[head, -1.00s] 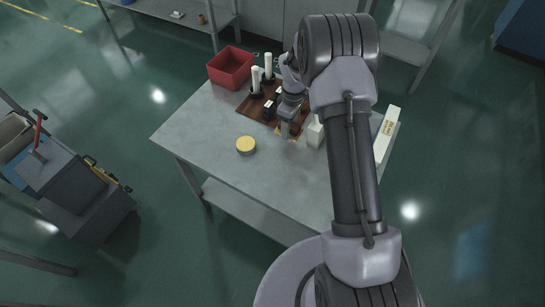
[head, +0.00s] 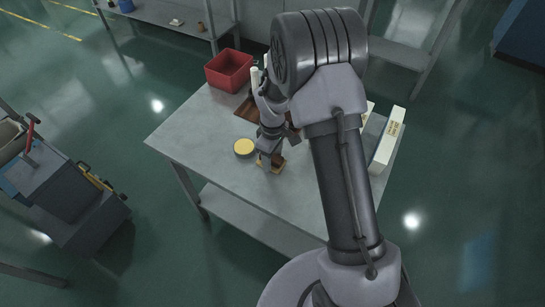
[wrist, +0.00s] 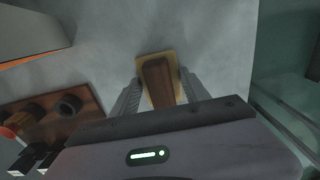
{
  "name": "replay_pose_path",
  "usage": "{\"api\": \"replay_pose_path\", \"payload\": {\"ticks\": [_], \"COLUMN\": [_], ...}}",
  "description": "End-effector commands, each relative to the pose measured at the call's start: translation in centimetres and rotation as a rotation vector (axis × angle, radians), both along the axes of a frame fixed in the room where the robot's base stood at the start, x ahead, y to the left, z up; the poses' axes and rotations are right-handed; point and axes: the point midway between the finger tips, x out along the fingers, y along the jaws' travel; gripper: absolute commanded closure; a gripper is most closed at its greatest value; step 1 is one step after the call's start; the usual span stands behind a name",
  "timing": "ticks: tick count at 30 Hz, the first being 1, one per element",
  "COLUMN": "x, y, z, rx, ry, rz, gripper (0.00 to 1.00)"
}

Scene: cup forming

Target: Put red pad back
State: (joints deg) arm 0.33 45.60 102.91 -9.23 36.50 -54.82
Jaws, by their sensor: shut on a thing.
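My gripper (wrist: 160,82) is shut on a brown block on a tan base (wrist: 157,65), seen from above between the fingers in the wrist view. In the head view the held block (head: 270,165) is over the front left of the grey table (head: 195,130). I cannot tell whether its base touches the table. No clearly red pad shows. A brown wooden tray (wrist: 90,110) with dark round holders lies at the lower left of the wrist view. A small orange-red thing (wrist: 6,132) is cut off at its left edge. My arm hides much of the tray in the head view.
A round yellow-topped disc (head: 244,147) stands just left of my gripper. A red bin (head: 228,70) is at the table's back left, and a long white box (head: 388,140) at its right edge. The table's left and front are bare.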

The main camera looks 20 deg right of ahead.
Motion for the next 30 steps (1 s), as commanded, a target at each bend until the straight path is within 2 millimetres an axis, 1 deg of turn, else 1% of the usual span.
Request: {"api": "replay_pose_path", "payload": {"ticks": [1, 3, 4, 11, 14, 17, 21, 24, 27, 30], "x": [0.0, 0.0, 0.0, 0.0, 0.0, 0.1, 0.1, 0.1, 0.1, 0.0], "y": [0.0, 0.0, 0.0, 0.0, 0.0, 0.0, 0.0, 0.0, 0.0, 0.0], "z": [-0.1, 0.0, 0.0, 0.0, 0.6, 2.9, 7.3, 9.8, 11.5, 12.6], "rx": [0.000, 0.000, 0.000, 0.000, 0.000, 0.000, 0.000, 0.000, 0.001, 0.001], "ry": [0.000, 0.000, 0.000, 0.000, 0.000, -0.003, -0.003, -0.003, -0.002, -0.004], "rz": [0.000, 0.000, 0.000, 0.000, 0.000, -0.001, 0.000, 0.000, -0.001, -0.007], "gripper": [0.40, 0.27, 0.24, 0.24, 0.24, 0.24, 0.24, 0.24, 0.24, 0.24]}}
